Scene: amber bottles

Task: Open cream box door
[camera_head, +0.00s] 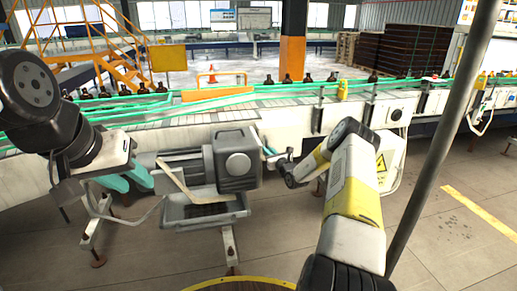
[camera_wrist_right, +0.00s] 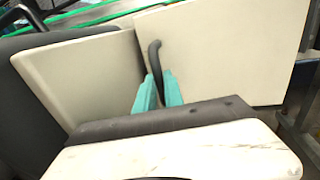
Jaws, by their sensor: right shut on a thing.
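The cream box (camera_head: 393,158) with a yellow warning sign hangs below the conveyor, partly hidden behind my right arm in the head view. In the right wrist view, a cream panel (camera_wrist_right: 225,50) carries a dark curved handle (camera_wrist_right: 154,55) near its left edge. My right gripper (camera_wrist_right: 160,91) has its teal fingers shut on this handle. A second cream panel (camera_wrist_right: 82,75) stands at an angle to the left; I cannot tell which panel is the door. My left gripper (camera_head: 129,180) is open and empty, left of the grey motor and far from the box.
The grey motor (camera_head: 237,160) juts out below the conveyor (camera_head: 285,112), between my left gripper and the box. A grey pole (camera_head: 440,130) rises to the right of the box. Several amber bottles stand along the conveyor.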

